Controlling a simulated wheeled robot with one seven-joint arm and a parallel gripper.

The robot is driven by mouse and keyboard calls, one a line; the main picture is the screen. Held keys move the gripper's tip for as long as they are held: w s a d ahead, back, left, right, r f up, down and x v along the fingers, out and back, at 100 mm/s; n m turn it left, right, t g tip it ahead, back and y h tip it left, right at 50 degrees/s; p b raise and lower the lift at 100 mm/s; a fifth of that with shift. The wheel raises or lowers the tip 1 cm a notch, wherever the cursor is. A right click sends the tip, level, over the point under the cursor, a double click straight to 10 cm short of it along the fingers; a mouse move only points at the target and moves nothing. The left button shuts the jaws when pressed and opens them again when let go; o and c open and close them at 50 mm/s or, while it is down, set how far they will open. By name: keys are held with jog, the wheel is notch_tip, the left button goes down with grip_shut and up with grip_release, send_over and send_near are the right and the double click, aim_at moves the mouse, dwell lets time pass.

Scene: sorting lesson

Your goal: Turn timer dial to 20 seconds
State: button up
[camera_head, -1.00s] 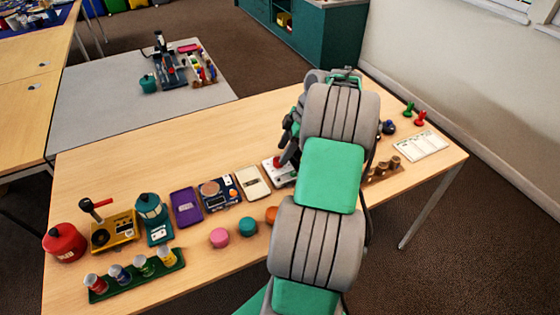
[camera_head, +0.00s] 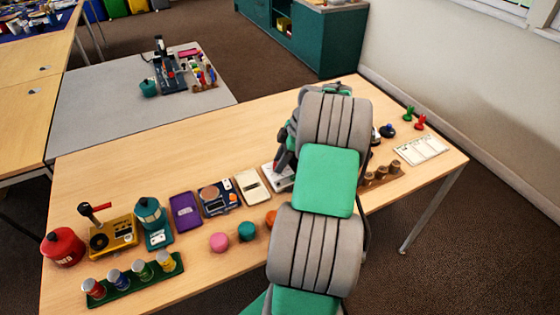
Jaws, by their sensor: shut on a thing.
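A white device (camera_head: 274,181), which looks like the timer, sits in the back row of the wooden table, partly behind my arm. My gripper (camera_head: 281,159) is at its back part, with dark fingers pointing down. The fingers are mostly hidden by my grey and green arm. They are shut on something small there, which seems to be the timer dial. The dial's pointer and scale marks cannot be seen, so its setting cannot be read.
To the left are a cream device (camera_head: 252,186), a scale (camera_head: 219,197), a purple tray (camera_head: 185,210) and a teal lantern-like item (camera_head: 151,215). Pink (camera_head: 219,242) and teal (camera_head: 246,231) pucks lie in front. A wooden peg block (camera_head: 381,177) is right of my arm.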

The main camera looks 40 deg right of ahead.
grip_shut()
jog(key=m+t+b, duration=0.1)
jog(key=m, duration=0.2)
jog(key=shift+h, duration=0.4)
jog(key=m, duration=0.1)
jog(key=m+h+b, duration=0.1)
jog(key=m, duration=0.1)
jog(key=shift+s+a+m+t, duration=0.1)
jog(key=shift+a+m+t, duration=0.05)
jog(key=shift+m+t, duration=0.15)
jog(key=m+h, duration=0.1)
jog(key=m, duration=0.2)
jog(key=shift+a+m+h+b, duration=0.1)
jog(key=shift+m+h+b, duration=0.2)
jog(key=shift+h, duration=0.1)
jog(key=m+h, duration=0.1)
jog(key=m, duration=0.3)
jog(key=shift+a+m+h, duration=0.15)
jog(key=shift+m+h, duration=0.15)
jog(key=shift+h, duration=0.1)
jog(key=m+g+h, duration=0.1)
jog(key=m, duration=0.3)
jog(key=shift+a, duration=0.1)
jog(key=shift+w+m+g+h, duration=0.1)
jog(key=shift+m+g+h, duration=0.3)
jog(key=shift+m, duration=0.85)
jog(key=shift+w+m+g+h, duration=0.1)
jog(key=shift+m+g+h, duration=0.25)
jog(key=shift+m, duration=0.9)
